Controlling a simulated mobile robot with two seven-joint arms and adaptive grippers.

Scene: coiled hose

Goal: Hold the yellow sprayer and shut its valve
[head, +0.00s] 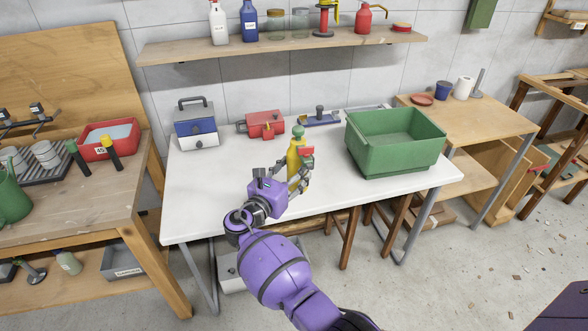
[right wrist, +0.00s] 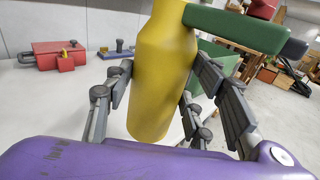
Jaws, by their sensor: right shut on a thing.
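The yellow sprayer (head: 293,160) is near the middle of the white table, with a green top and a red part at its upper right side. In the right wrist view the yellow body (right wrist: 162,75) stands nearly upright between the fingers, with a green lever-like part (right wrist: 235,28) reaching right from its upper side. I cannot tell which part is the valve or how it is set. My right gripper (head: 299,178) is shut around the sprayer's body. Whether the base touches the table is unclear. My left gripper is not in view.
A green bin (head: 395,160) stands close on the sprayer's right. Behind it are a red toolbox-like item (head: 262,123) and a blue tool (head: 320,118). A blue and grey case (head: 196,125) stands left. The white table's (head: 215,195) front left is clear.

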